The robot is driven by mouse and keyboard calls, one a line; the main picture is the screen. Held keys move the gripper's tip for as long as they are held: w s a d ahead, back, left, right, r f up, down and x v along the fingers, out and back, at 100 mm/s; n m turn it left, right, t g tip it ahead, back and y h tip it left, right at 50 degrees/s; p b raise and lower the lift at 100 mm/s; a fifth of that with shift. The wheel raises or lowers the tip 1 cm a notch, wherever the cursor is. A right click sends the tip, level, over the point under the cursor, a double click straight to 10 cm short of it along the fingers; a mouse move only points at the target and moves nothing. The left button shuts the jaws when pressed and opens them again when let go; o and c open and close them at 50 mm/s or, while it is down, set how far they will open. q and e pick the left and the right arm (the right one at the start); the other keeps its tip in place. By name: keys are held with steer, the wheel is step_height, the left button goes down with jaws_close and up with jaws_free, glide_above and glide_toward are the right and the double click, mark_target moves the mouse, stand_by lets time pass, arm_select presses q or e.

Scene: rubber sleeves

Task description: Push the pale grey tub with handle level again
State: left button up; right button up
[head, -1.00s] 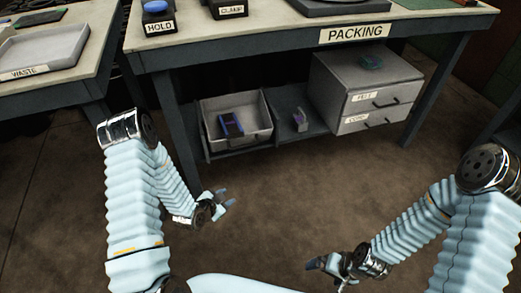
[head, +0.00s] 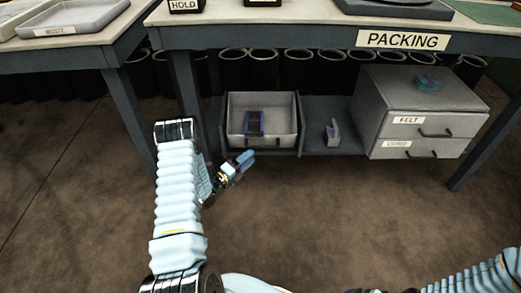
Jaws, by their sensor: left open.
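The pale grey tub (head: 235,107) stands on the left part of the low shelf under the packing bench. It is an open-topped box with a dark handle on its front wall. A blue and dark object (head: 255,123) is inside it. My left gripper (head: 247,159) is open and empty, just below and in front of the tub's front wall, apparently apart from it. Only part of my right arm shows at the bottom right edge; its gripper is out of frame.
A small grey and purple piece (head: 332,133) lies on the shelf right of the tub. A grey drawer unit (head: 400,97) marked FELT stands further right with a teal item (head: 428,82) on top. Bench legs (head: 187,105) flank the shelf. Dark bins (head: 300,68) stand behind. The floor in front is clear.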

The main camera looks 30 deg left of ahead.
arm_select(q)
steer(key=x, duration=0.6)
jaws_close()
steer(key=shift+r, duration=0.1)
